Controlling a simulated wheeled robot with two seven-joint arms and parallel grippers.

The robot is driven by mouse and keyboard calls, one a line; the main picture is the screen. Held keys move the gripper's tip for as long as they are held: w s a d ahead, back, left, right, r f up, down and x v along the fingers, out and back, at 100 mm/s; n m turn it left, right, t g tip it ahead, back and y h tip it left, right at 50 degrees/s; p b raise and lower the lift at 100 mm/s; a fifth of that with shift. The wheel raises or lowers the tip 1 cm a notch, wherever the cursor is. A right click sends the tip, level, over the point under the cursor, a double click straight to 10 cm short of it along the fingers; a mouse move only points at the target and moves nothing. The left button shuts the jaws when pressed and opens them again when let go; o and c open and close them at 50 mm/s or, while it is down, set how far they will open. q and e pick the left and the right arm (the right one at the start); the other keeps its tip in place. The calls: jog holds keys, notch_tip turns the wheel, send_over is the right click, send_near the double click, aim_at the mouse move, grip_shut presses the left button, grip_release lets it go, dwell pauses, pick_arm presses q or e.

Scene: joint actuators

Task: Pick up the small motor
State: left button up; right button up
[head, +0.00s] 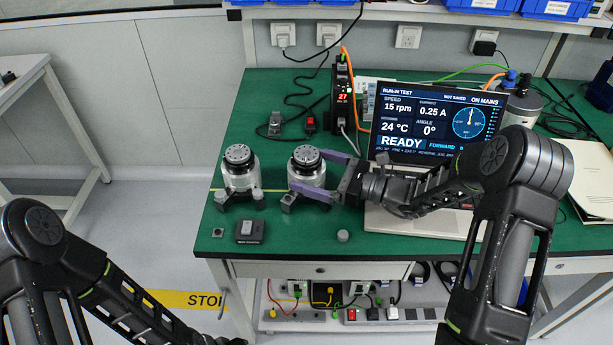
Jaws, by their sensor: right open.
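A laptop (413,219) with a lit screen stands right of the motors. A black box (250,231) and a small grey cylinder (342,236) lie near the front edge. A black power unit (342,95) and cables stand behind. Papers (593,190) lie at the far right.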

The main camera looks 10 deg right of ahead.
aim_at(289, 163)
jog(key=x, duration=0.4)
jog(key=shift+w, duration=0.15)
dwell(0.4)
jog(key=c, duration=2)
jog(key=shift+r, duration=0.25)
